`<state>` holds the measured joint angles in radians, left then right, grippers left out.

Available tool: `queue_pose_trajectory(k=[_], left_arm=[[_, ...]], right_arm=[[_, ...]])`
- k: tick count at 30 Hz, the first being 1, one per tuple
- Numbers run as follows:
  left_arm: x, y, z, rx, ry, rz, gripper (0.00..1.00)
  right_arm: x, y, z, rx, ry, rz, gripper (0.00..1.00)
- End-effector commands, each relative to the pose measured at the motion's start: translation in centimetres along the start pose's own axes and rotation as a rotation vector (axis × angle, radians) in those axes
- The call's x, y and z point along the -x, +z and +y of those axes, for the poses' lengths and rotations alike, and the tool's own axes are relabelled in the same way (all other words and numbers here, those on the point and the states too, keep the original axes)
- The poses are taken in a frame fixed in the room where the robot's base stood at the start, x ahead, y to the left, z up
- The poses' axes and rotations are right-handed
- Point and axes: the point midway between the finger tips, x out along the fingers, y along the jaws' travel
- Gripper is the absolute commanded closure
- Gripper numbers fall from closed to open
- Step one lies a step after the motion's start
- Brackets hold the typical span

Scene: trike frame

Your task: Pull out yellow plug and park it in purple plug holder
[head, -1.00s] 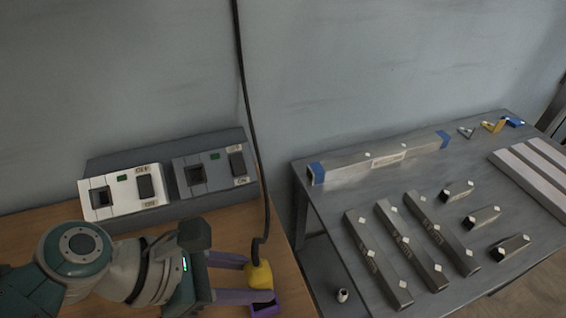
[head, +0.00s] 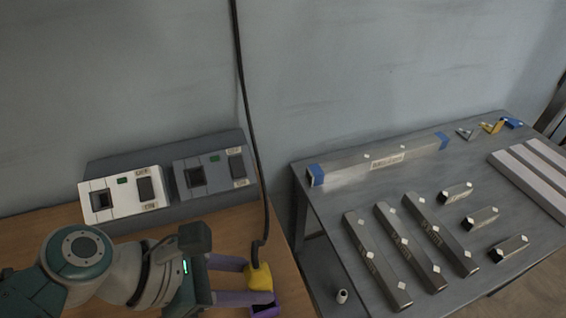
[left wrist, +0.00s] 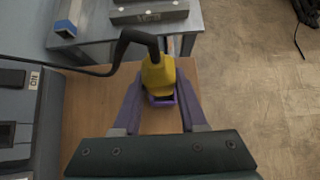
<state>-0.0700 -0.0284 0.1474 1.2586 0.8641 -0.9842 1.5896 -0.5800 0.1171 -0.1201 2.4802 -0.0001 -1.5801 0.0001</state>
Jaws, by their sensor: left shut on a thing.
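The yellow plug (head: 259,276) hangs on a black cable and sits between the purple fingers of my left gripper (head: 246,282). The left wrist view shows the plug (left wrist: 158,76) between the fingertips of the gripper (left wrist: 160,92), which is shut on it. The purple plug holder (head: 265,308) is near the right edge of the wooden table, at or just below the plug. In the left wrist view the holder (left wrist: 162,102) shows just under the plug. I cannot tell whether the plug is inside it or above it. My right gripper is not in view.
A white switch box (head: 122,195) and a grey switch box (head: 213,173), both with sockets, stand at the back of the wooden table (head: 277,251). The black cable (head: 247,100) runs up the wall. A grey table (head: 335,205) with several metal bars stands to the right.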

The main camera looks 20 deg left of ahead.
Motion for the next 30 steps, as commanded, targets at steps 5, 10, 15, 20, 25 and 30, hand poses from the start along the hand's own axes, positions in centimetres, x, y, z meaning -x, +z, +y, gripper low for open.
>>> queue_pose_trajectory(k=[5, 10, 15, 20, 25, 30], left_arm=[[0.07, 0.11, 0.02, 0.001, 0.000, -0.001, 1.00], [0.03, 0.06, 0.03, 0.000, 0.000, -0.001, 1.00], [0.00, 0.03, 0.03, 0.000, 0.000, -0.001, 1.00], [-0.12, -0.10, 0.02, 0.000, 0.000, 0.000, 1.00], [-0.42, -0.41, 0.03, 0.000, 0.000, 0.000, 1.00], [-0.72, -0.72, 0.04, 0.000, 0.001, 0.000, 1.00]], right_arm=[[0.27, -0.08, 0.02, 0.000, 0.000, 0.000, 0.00], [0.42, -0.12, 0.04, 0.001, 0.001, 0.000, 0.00], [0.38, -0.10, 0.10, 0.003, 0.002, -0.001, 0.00], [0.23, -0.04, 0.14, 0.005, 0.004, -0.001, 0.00], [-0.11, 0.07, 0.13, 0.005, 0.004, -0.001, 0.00], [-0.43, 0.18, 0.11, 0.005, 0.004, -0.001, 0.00]])
